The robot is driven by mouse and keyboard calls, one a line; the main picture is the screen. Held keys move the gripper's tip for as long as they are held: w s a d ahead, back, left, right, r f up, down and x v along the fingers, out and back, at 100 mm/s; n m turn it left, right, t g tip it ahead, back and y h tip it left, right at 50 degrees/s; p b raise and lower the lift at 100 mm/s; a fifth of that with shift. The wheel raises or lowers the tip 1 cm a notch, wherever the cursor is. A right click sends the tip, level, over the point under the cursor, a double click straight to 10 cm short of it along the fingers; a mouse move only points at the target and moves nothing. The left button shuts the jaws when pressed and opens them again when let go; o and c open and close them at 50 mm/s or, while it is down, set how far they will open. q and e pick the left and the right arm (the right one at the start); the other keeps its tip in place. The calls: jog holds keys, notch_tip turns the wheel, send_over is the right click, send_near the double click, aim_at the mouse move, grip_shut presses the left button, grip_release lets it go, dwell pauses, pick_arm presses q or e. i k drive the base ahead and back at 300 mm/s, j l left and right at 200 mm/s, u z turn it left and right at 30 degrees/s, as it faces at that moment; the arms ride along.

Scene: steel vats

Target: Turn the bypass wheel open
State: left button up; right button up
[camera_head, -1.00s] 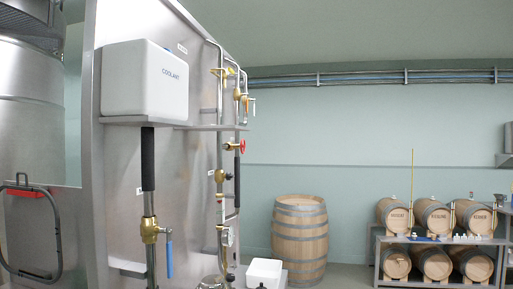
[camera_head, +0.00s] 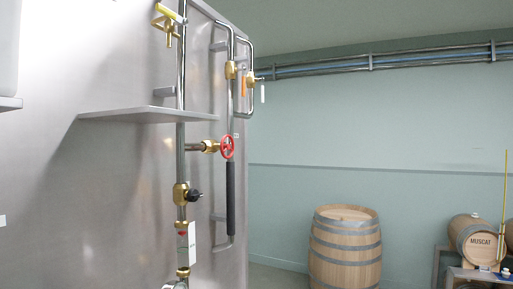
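A red handwheel (camera_head: 227,147) sits on a brass valve at the end of a short horizontal pipe, in the middle of the head view. The short pipe joins a vertical steel pipe (camera_head: 181,160) on the left. A vertical pipe with a black sleeve (camera_head: 231,200) runs just below and behind the wheel. I cannot read a label on the wheel, nor tell how far it is turned. Neither of my grippers shows in the head view.
A steel panel (camera_head: 90,200) carries the pipes and a grey shelf (camera_head: 135,114). A yellow-handled valve (camera_head: 168,22) is above, a black-knobbed brass valve (camera_head: 182,194) below. A wooden barrel (camera_head: 345,250) stands to the right, with a Muscat cask (camera_head: 474,240) beyond it.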

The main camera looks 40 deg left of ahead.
aim_at(226, 146)
jog(key=i, duration=0.9)
jog(key=i+l+u, duration=0.1)
jog(key=i, duration=0.85)
jog(key=u, duration=0.45)
jog(key=i+u, duration=0.1)
jog(key=u, duration=0.4)
jog(key=l+u, duration=0.1)
jog(key=u, duration=0.35)
jog(key=i+l+u, duration=0.1)
jog(key=u, duration=0.4)
